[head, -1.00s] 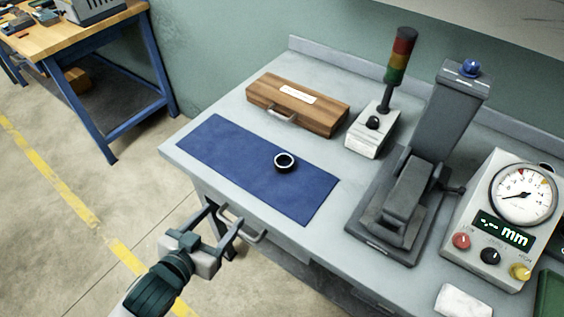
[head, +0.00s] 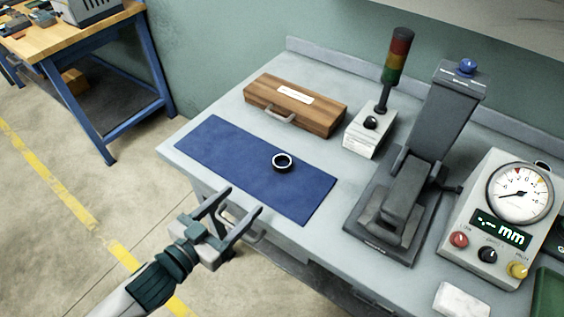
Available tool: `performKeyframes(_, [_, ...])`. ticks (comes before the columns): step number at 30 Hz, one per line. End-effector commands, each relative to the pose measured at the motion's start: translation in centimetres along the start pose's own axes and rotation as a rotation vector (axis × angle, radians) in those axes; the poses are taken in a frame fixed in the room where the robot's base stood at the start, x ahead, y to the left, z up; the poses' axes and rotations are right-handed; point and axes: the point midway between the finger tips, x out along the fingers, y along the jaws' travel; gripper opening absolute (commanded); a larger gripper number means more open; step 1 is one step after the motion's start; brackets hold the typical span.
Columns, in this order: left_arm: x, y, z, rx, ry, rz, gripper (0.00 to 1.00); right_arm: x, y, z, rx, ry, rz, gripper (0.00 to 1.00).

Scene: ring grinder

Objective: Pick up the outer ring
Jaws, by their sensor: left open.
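The outer ring (head: 282,168) is a small dark ring with a bright rim. It lies flat on the blue mat (head: 226,146) near the mat's middle right. My left gripper (head: 243,201) is open and empty at the front edge of the bench. Its two fingers point up and to the right, towards the mat. It is apart from the ring, below and to the left of it in the picture. My right gripper is not in view.
A wooden case (head: 318,118) lies behind the mat. A signal light box (head: 362,140) and a dark grey press-like stand (head: 384,225) stand to the right. A dial gauge unit (head: 474,262) and a white block (head: 461,300) are farther right. The mat around the ring is clear.

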Motion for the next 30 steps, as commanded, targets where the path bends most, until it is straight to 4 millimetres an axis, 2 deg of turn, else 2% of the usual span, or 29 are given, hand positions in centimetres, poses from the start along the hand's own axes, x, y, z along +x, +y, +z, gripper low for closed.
performKeyframes(18, [10.0,0.0,-0.3,-0.001,0.001,0.0,0.62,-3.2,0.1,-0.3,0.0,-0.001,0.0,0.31])
performKeyframes(23, [11.0,0.0,-0.1,0.0,0.0,0.0,0.62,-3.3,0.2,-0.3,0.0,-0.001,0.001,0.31])
performKeyframes(30, [11.1,0.0,-0.1,0.0,0.0,0.0,0.62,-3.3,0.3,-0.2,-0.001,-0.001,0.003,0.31])
